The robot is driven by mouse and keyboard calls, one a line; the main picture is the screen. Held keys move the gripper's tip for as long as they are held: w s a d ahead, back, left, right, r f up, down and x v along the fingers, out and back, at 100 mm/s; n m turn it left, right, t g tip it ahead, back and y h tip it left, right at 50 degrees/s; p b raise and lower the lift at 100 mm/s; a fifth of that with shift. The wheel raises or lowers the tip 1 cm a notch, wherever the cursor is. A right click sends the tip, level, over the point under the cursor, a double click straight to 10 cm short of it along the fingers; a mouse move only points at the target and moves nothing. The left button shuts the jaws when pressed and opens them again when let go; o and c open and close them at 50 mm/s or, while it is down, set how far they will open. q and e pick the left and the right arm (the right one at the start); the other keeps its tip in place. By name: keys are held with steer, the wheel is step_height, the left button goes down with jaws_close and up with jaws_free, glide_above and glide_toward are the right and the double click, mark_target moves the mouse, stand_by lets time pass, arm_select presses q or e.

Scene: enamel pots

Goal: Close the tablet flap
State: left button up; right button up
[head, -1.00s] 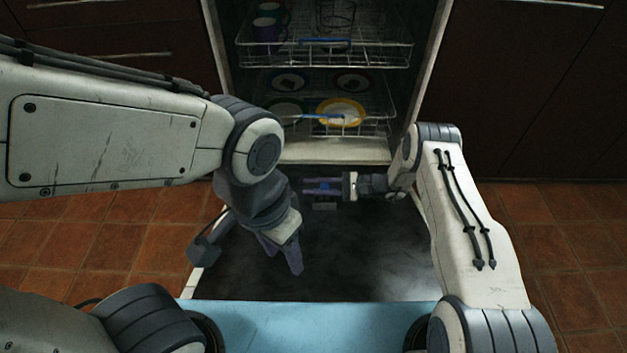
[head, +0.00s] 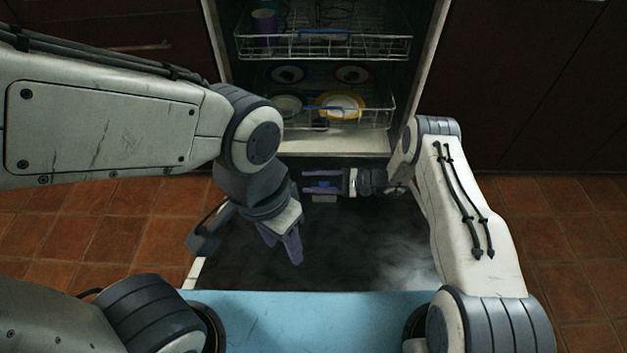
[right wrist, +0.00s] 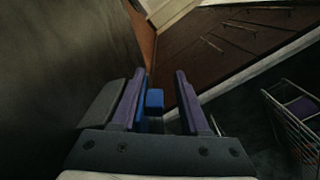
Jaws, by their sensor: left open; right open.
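A small blue piece (head: 322,184), perhaps the tablet flap, shows low at the back of the lowered dishwasher door (head: 350,245). A grey part (head: 325,199) lies just below it in the head view. My right gripper (head: 312,183) is open with its fingers on either side of the blue piece. In the right wrist view the blue piece (right wrist: 154,98) shows between the two purple fingers. Whether they touch it and how far it is open, I cannot tell. My left gripper (head: 281,246) is open and empty above the door's left part.
The dishwasher's upper rack (head: 325,45) holds a purple mug (head: 264,21). The lower rack (head: 375,120) holds several plates, one yellow-rimmed (head: 340,100). A light blue surface (head: 320,315) lies in front. The door's right part is clear.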

mark_target(331, 186)
steer(key=w+m+b, duration=0.1)
steer(key=m, duration=0.1)
steer(key=w+m, duration=0.1)
steer(key=m, duration=0.1)
steer(key=shift+r+b, duration=0.35)
steer(key=d+p, duration=0.2)
steer(key=d, duration=0.8)
steer(key=shift+r+p, duration=0.1)
steer(key=shift+p, duration=0.25)
steer(key=shift+d+r, duration=0.15)
steer(key=shift+r, duration=0.15)
steer(key=s+a+r+n+g+h, duration=0.1)
steer(key=r, duration=0.1)
steer(key=a+r+n+g+h+p, duration=0.1)
steer(key=a+r, duration=0.1)
steer(key=s+a+r+n+g+h, duration=0.1)
steer(key=a+r+g, duration=0.1)
steer(key=r, duration=0.1)
steer(key=shift+s+a+h, duration=0.2)
steer(key=shift+s+h, duration=0.15)
steer(key=shift+h, duration=0.05)
steer(key=s+a+r+n+h+p, duration=0.2)
steer(key=s+a+r+n+h, duration=0.1)
steer(key=s+r, duration=0.5)
steer(key=s+a+r+n+g+h+p, duration=0.1)
steer(key=s+a+r+n+h+p, duration=0.1)
steer(key=s+r+n+h, duration=0.4)
steer(key=shift+s+a+r+g+h, duration=0.3)
steer(key=shift+s+a+r+h, duration=0.1)
steer(key=shift+s+r, duration=1.35)
